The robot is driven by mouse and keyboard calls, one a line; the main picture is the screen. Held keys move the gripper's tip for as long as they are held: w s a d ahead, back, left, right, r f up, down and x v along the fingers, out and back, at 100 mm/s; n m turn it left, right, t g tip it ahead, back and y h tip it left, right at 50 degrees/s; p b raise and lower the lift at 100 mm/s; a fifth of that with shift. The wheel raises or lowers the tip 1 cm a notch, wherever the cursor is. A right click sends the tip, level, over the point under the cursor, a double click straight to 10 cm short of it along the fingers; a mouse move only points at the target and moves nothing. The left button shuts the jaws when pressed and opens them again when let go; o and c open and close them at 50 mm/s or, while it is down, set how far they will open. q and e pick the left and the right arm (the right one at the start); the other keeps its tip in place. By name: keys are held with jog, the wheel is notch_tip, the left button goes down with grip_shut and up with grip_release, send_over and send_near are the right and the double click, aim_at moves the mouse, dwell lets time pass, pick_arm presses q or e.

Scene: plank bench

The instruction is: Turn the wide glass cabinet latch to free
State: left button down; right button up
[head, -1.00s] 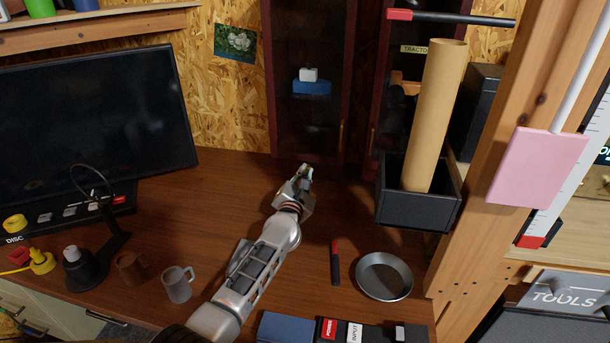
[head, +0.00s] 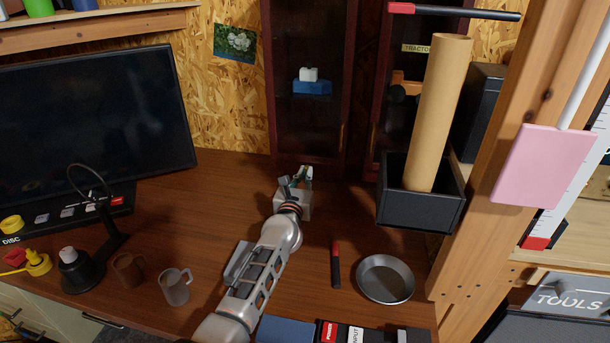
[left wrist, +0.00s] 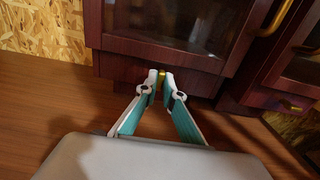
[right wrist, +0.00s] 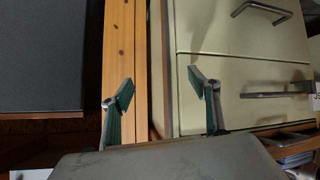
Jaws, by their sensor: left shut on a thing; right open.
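The wide glass cabinet (head: 274,100), with a dark red-brown frame, stands at the back of the bench and also fills the top of the left wrist view (left wrist: 120,52). Its small brass latch (left wrist: 162,74) is on the bottom rail, mostly covered by my fingertips. My left gripper (head: 296,179) is at the foot of this cabinet. In the left wrist view its fingertips (left wrist: 161,82) are closed on the latch. The latch is hidden in the head view, and its exact angle cannot be told. My right gripper (right wrist: 163,92) is open and empty, facing drawers.
A second glass cabinet (head: 376,120) stands close to the right, with its own brass latch (left wrist: 291,106). A black bin (head: 420,208) holds a cardboard tube (head: 438,110). A metal dish (head: 385,278) and a red-black tool (head: 335,265) lie right of my left arm.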

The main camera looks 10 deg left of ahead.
pick_arm(q)
jog(key=shift+w+r, duration=0.1)
jog(key=shift+r, duration=0.25)
jog(key=c, duration=2.4)
grip_release()
jog(key=shift+c, duration=0.2)
jog(key=shift+f, duration=0.15)
jog(key=shift+s+f, duration=0.15)
jog(key=shift+s, duration=0.1)
jog(key=s, duration=1.1)
jog(key=shift+s, duration=0.2)
jog(key=shift+s, duration=0.1)
